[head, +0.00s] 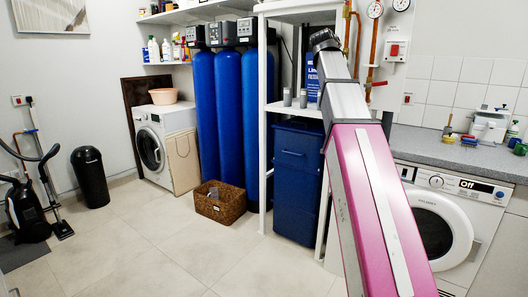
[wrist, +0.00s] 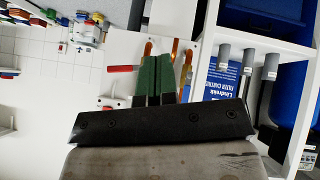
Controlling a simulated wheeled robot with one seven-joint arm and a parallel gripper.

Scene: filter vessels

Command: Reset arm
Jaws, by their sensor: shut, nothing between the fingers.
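My gripper (wrist: 157,75) shows in the wrist view with its two green-padded fingers side by side and shut, with nothing between them. Behind the fingers are a white wall panel, copper pipes and a red handle. In the head view my pink and grey arm rises from the bottom right up past the white shelf rack, and its dark end is near the top. The fingers cannot be made out there. Three blue filter vessels (head: 229,110) stand left of the arm.
A white shelf rack (head: 263,130) with grey cylinders and a blue sign stands close to the arm. A blue bin (head: 297,175) is below. A washing machine (head: 450,225) and grey counter (head: 440,150) are right.

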